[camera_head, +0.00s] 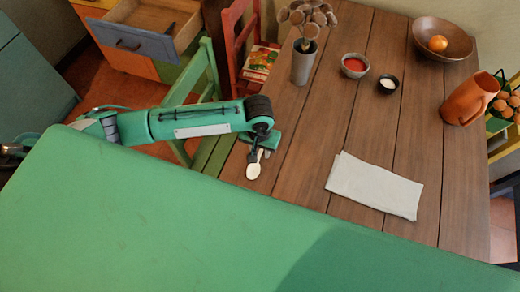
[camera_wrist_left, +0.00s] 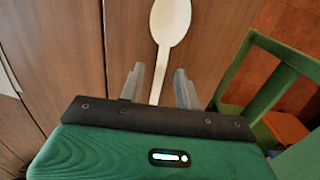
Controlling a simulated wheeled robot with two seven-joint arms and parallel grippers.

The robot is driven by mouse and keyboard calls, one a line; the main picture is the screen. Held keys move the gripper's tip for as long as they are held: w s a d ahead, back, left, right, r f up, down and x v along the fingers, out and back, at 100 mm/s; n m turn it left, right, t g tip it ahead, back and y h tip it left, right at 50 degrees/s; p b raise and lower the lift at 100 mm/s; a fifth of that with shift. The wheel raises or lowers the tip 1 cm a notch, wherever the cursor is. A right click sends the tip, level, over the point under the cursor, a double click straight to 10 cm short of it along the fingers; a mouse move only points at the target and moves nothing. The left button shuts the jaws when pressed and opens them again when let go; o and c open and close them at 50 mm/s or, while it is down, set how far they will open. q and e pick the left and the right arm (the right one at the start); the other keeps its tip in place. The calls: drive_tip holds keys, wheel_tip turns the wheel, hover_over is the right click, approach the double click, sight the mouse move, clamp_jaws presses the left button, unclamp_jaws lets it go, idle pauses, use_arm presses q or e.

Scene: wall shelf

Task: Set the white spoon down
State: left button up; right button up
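The white spoon (camera_head: 254,171) lies at the left edge of the wooden table, with its bowl toward the bottom of the head view. In the left wrist view the spoon (camera_wrist_left: 171,22) points its bowl away from my left gripper. My left gripper (camera_head: 262,150) is at the handle end. In the left wrist view the fingers of the left gripper (camera_wrist_left: 159,85) stand apart on either side of the handle, with a gap on each side. The handle's end is hidden by the gripper body. My right gripper is not in view.
The wooden table (camera_head: 313,131) has free room right of the spoon. A folded cloth (camera_head: 375,184) lies farther right. A vase (camera_head: 304,63), a red-filled bowl (camera_head: 355,65), a small dark bowl (camera_head: 388,84) and an orange jug (camera_head: 470,98) stand behind. A green chair (camera_head: 205,75) is at the left.

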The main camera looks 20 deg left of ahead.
sight(259, 154)
use_arm(q)
wheel_tip(259, 154, up, 11)
drive_tip(key=shift+r+b, duration=0.15)
drive_tip(key=shift+b, duration=0.15)
drive_tip(key=shift+a, duration=0.1)
idle(0.4)
